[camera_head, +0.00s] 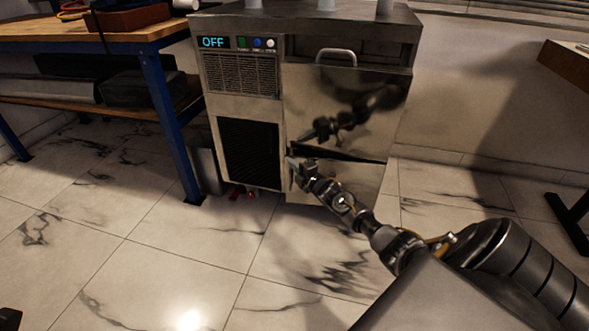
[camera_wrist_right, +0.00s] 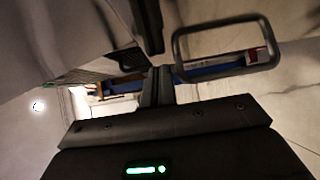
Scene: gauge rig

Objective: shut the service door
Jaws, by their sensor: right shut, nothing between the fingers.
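The steel machine (camera_head: 245,105) stands against the wall. On its lower right front, a panel that looks like the service door (camera_head: 365,176) has a dark wedge-shaped gap (camera_head: 345,156) along its top, so it seems slightly ajar. My right gripper (camera_head: 294,163) is shut and empty, at the left end of that gap; I cannot tell whether it touches the panel. In the right wrist view, a dark rectangular handle loop (camera_wrist_right: 180,52) is beside my right fingers (camera_wrist_right: 155,60), not held. My arm hides part of the panel. My left gripper is not identifiable.
A blue-legged workbench (camera_head: 158,95) stands close on the left. Another table (camera_head: 567,60) is at the right. The marble floor (camera_head: 160,240) in front is clear.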

